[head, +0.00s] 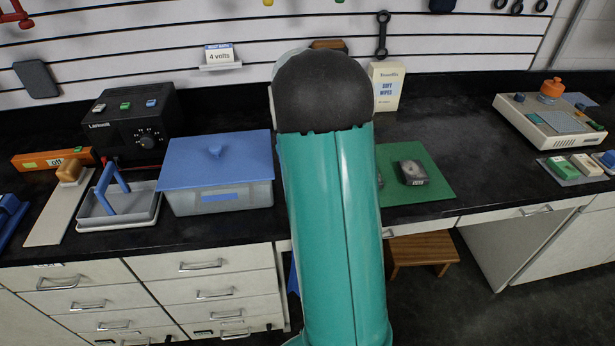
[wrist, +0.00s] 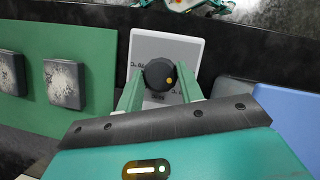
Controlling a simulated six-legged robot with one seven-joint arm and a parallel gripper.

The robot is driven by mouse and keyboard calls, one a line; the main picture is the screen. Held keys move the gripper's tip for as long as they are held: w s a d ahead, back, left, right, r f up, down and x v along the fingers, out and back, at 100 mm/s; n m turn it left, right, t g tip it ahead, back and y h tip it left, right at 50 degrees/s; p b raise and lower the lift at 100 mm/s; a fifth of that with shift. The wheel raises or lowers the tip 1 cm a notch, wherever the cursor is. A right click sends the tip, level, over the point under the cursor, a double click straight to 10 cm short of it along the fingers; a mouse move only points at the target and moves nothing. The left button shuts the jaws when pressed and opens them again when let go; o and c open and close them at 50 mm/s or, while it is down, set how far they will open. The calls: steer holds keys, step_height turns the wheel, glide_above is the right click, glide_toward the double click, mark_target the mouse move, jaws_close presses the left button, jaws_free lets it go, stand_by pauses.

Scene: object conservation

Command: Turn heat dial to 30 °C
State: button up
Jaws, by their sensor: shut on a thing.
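The heat dial (wrist: 157,72) is a round black knob with a yellow dot on its right side in the wrist view.
A green mat (head: 436,186) with dark grey blocks (head: 412,172) lies right of my arm. A clear bin with a blue lid (head: 184,166) stands to the left. A black power supply (head: 124,139), a tray (head: 95,215) and a scale (head: 530,121) stand farther out.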

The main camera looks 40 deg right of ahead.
steer(key=n+h, duration=0.2)
steer(key=n, duration=0.2)
steer(key=shift+a+n, duration=0.15)
steer(key=shift+n, duration=0.25)
stand_by(0.4)
steer(key=o, duration=1)
steer(key=v, duration=1.4)
steer(key=shift+a, duration=0.1)
